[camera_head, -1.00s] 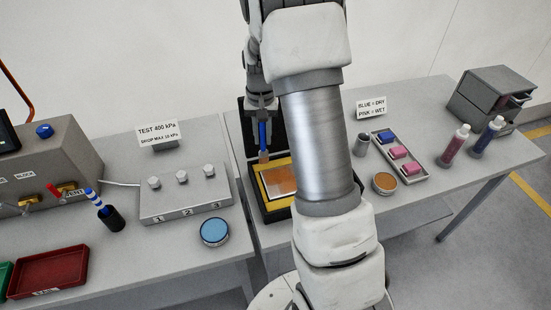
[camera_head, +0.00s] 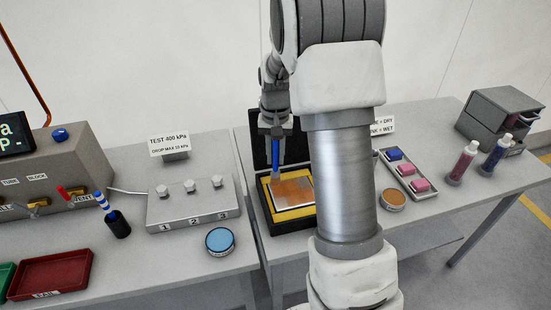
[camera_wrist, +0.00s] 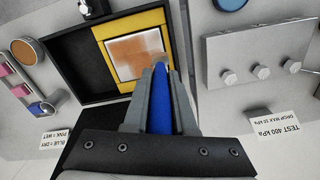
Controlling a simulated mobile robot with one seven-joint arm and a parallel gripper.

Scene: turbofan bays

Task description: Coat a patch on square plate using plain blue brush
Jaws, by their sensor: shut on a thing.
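My gripper (camera_head: 273,132) is shut on the plain blue brush (camera_head: 276,151), which points down; it also shows between the fingers in the wrist view (camera_wrist: 165,115). The square plate (camera_head: 280,205) lies in the yellow-lined insert of an open black case. In the wrist view the plate (camera_wrist: 127,74) shows an uneven orange-brown patch (camera_wrist: 135,50) within a pale border. The brush tip is at the plate's edge by the patch; I cannot tell if it touches. My arm hides the right of the case in the head view.
A striped blue brush (camera_head: 104,204) stands in a black holder (camera_head: 118,225). A blue round tin (camera_head: 220,241), a box with three knobs (camera_head: 190,209) and a red tray (camera_head: 50,274) are left. An orange round tin (camera_head: 393,200), sponge tray (camera_head: 419,193) and two bottles are right.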

